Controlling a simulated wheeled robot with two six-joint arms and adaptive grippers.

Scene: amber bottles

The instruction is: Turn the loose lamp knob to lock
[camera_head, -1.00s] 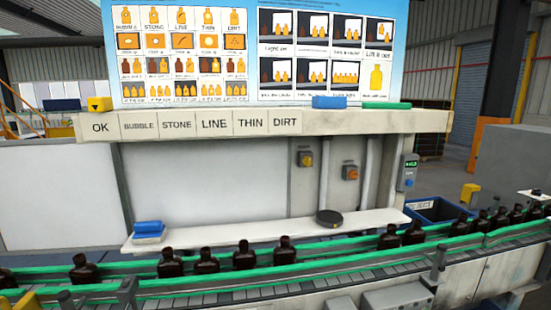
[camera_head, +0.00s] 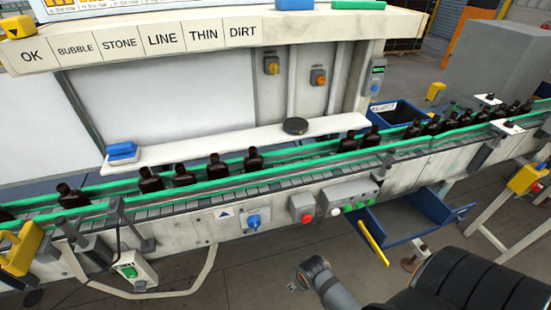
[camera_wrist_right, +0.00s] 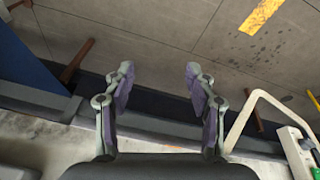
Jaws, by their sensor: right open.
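Two rotary knobs sit on the back panel under the label shelf in the head view: a yellow knob (camera_head: 271,66) on a grey plate and an orange knob (camera_head: 318,77) to its right. A blue knob (camera_head: 375,88) is on the grey box with a green display at the right post. Another blue knob (camera_head: 253,220) is on the conveyor's front. I cannot tell which is the lamp knob or whether any is loose. My right gripper (camera_wrist_right: 158,80) is open and empty above the floor in the right wrist view, touching nothing. My left gripper is not in view.
The conveyor (camera_head: 300,178) with dark bottles (camera_head: 184,175) runs between me and the panel. A white ledge (camera_head: 215,143) carries a black disc (camera_head: 295,126) and a blue block (camera_head: 122,151). A blue bin (camera_head: 385,230) sticks out below the conveyor.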

